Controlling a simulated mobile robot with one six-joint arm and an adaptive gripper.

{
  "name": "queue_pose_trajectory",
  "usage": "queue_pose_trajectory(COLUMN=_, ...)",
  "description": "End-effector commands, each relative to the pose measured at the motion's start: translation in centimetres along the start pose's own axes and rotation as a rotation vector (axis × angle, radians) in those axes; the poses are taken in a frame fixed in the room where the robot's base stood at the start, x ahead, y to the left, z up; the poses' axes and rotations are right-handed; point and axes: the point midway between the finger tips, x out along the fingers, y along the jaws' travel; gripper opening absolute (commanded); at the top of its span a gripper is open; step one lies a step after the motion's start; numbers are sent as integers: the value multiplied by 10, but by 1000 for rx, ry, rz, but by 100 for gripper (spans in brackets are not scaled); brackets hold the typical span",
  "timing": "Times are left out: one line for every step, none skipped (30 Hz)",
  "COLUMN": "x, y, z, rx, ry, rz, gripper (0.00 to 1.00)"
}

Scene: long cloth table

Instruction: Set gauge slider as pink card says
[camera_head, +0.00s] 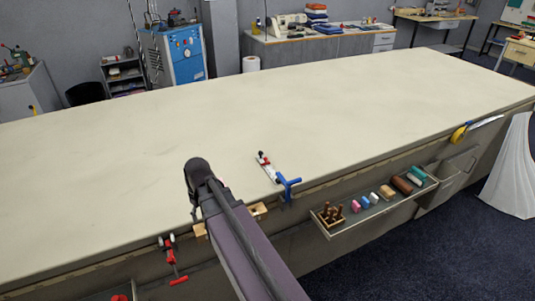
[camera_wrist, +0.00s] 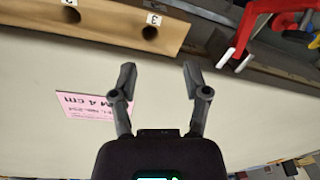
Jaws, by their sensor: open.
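The pink card (camera_wrist: 86,105) lies on the table in the wrist view. Its print is upside down and partly cut off by my gripper; I can make out "4 cm". My gripper (camera_wrist: 158,75) is open and empty, with the card beside its left finger. In the head view my arm hides the gripper and the card. A pale bar with red and black parts (camera_head: 266,167) lies at the table's front edge, next to a blue handle (camera_head: 288,184). I cannot tell whether it is the gauge, and no slider scale is readable.
A wooden strip with numbered holes (camera_wrist: 110,25) runs along the table edge. A red clamp (camera_head: 172,262) is on that edge; it also shows in the wrist view (camera_wrist: 240,45). A tray (camera_head: 345,229) with several blocks hangs at the front. The cloth table (camera_head: 330,95) is mostly clear.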

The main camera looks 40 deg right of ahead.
Motion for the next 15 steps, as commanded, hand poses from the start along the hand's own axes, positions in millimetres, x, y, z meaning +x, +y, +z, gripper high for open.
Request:
queue_pose_trajectory(x=-11, y=18, z=-11, rx=-12, ry=10, rz=-9, gripper=60)
queue_pose_trajectory(x=-15, y=27, z=-15, rx=-24, ry=16, rz=-15, gripper=60)
queue_pose_trajectory(x=-19, y=39, z=-20, rx=-40, ry=25, rz=-24, gripper=60)
queue_pose_trajectory(x=-23, y=48, z=-23, rx=-51, ry=32, rz=-29, gripper=60)
queue_pose_trajectory(x=-26, y=58, z=-26, rx=-64, ry=39, rz=-33, gripper=60)
queue_pose_trajectory(x=-31, y=70, z=-30, rx=-79, ry=49, rz=-40, gripper=60)
queue_pose_trajectory(x=-34, y=80, z=-32, rx=-92, ry=57, rz=-44, gripper=60)
queue_pose_trajectory(x=-38, y=90, z=-35, rx=-103, ry=65, rz=-48, gripper=60)
queue_pose_trajectory(x=-43, y=103, z=-38, rx=-119, ry=75, rz=-53, gripper=60)
queue_pose_trajectory(x=-47, y=113, z=-40, rx=-131, ry=84, rz=-57, gripper=60)
queue_pose_trajectory(x=-50, y=123, z=-42, rx=-143, ry=92, rz=-60, gripper=60)
queue_pose_trajectory(x=-55, y=136, z=-44, rx=-158, ry=103, rz=-63, gripper=60)
queue_pose_trajectory(x=-59, y=147, z=-46, rx=-170, ry=112, rz=-66, gripper=60)
queue_pose_trajectory(x=-63, y=157, z=-47, rx=-182, ry=121, rz=-68, gripper=60)
queue_pose_trajectory(x=-68, y=172, z=-48, rx=-197, ry=133, rz=-69, gripper=60)
